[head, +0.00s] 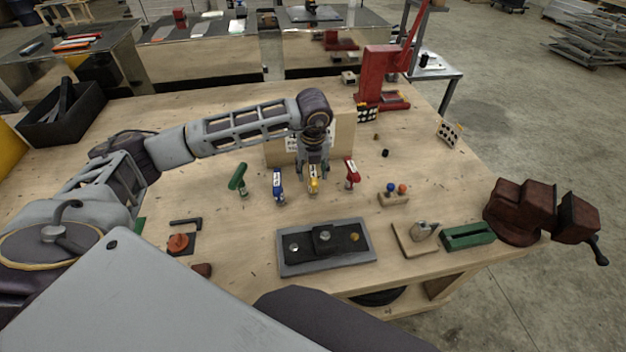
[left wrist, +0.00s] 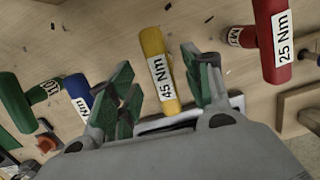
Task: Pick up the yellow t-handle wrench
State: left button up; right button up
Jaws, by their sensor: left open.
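The yellow t-handle wrench (head: 313,185) stands in the row of t-handles on the wooden bench, between a blue one (head: 278,184) and a red one (head: 351,172). In the left wrist view its yellow handle (left wrist: 155,52) carries a "45 Nm" label. My left gripper (head: 314,172) is above it, pointing down. In the left wrist view the open green-padded fingers (left wrist: 160,90) lie on either side of the yellow handle, with gaps visible. My right gripper is not in view.
A green t-handle (head: 238,178) stands at the row's left end. A grey tray (head: 290,268) lies in front. A wooden block with coloured knobs (head: 394,199), a red press (head: 378,75) and a vise (head: 520,210) stand to the right. A box-like board (head: 343,135) stands behind.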

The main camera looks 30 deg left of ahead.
pick_arm(q)
jog(key=shift+w+f+p, duration=0.15)
jog(key=shift+f+p, duration=0.25)
jog(key=shift+f, duration=0.6)
jog(key=shift+w+f+p, duration=0.1)
jog(key=shift+f+p, duration=0.25)
jog(key=shift+f, duration=1.2)
jog(key=shift+c, duration=0.3)
grip_shut()
jog(key=shift+w, duration=0.1)
